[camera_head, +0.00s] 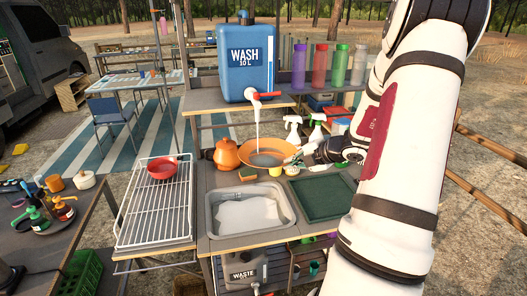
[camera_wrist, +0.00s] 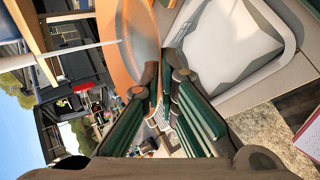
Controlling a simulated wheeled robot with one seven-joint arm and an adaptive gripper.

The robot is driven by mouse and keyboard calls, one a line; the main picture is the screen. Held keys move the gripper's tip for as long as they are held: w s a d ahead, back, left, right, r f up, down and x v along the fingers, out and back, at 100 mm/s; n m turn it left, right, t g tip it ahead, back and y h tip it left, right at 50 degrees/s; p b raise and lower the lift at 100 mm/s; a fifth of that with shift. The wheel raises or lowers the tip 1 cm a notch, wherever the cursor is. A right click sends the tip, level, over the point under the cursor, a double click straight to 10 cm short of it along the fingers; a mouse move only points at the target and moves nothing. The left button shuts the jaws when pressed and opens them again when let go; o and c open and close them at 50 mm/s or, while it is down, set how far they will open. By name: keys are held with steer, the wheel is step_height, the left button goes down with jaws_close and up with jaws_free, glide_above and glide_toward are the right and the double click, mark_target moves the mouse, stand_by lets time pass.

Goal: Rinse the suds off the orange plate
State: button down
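The orange plate (camera_head: 286,148) is under the water stream (camera_head: 257,125) from the blue WASH jug (camera_head: 245,62), with a greyish patch in its middle. Whether that patch is suds or water I cannot tell. The jug's tap (camera_head: 268,95) has a red handle. My gripper (camera_head: 306,158) is at the plate's right edge. In the wrist view, the fingertips (camera_wrist: 160,72) close around the rim of the plate (camera_wrist: 128,35), whose middle looks glossy and pale. The grey basin (camera_head: 215,222) holds whitish liquid and stands in front of the plate.
An orange pot (camera_head: 227,154) stands left of the plate, and a sponge (camera_head: 247,174) in front. White spray bottles (camera_head: 293,130) stand close behind my gripper. A white wire rack (camera_head: 150,215) with a red bowl (camera_head: 162,168) is at left.

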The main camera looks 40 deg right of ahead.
steer(key=shift+s+a+p, duration=0.25)
steer(key=shift+s+p, duration=0.05)
steer(key=shift+s, duration=0.7)
steer(key=shift+s+a+p, duration=0.2)
steer(key=shift+s+p, duration=0.05)
steer(key=shift+s, duration=0.75)
steer(key=a+p+v, duration=0.1)
steer(key=p+v, duration=0.3)
steer(key=v, duration=0.2)
steer(key=shift+r, duration=0.3)
steer(key=shift+a, duration=0.15)
stand_by(0.5)
